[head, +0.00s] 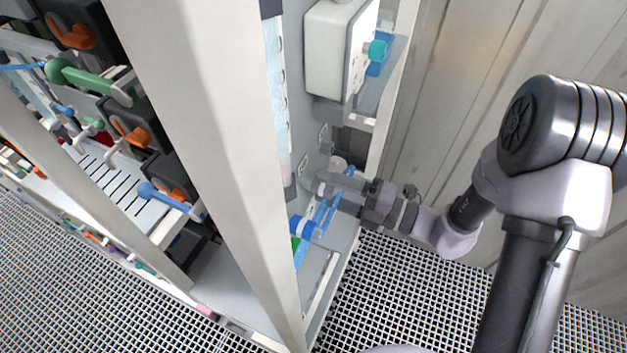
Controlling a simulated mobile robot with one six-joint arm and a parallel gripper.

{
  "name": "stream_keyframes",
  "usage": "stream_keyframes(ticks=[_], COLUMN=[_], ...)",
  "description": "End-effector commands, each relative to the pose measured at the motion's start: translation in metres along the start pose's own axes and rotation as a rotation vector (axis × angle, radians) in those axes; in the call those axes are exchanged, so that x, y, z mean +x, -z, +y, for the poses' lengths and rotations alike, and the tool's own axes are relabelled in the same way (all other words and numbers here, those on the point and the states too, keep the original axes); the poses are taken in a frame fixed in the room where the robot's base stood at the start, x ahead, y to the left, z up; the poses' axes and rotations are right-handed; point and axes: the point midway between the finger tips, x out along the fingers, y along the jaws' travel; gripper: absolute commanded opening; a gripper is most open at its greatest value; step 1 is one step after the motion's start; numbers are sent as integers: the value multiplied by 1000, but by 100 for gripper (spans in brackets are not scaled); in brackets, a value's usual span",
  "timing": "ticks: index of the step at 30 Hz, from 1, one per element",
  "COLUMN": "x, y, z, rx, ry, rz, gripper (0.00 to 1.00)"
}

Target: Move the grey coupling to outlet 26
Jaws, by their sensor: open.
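My gripper (332,189) is inside the narrow bay of the rack, reaching in from the right. Its fingers are apart and point left toward the back panel. A grey rounded piece (309,182), which looks like the grey coupling, sits at the panel just beyond the fingertips; I cannot tell whether they touch it.
A blue coupling (303,227) with light blue tubes is just below my gripper. A pale post (215,150) stands left of the bay. Grating floor (400,290) lies open in front.

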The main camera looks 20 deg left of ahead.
Motion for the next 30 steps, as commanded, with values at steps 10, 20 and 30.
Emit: stream_keyframes(ticks=[10,20,30], x=[0,0,-11], y=[0,0,0], z=[0,0,0], rx=[0,0,0], ry=[0,0,0], rz=[0,0,-1], gripper=[32,0,0])
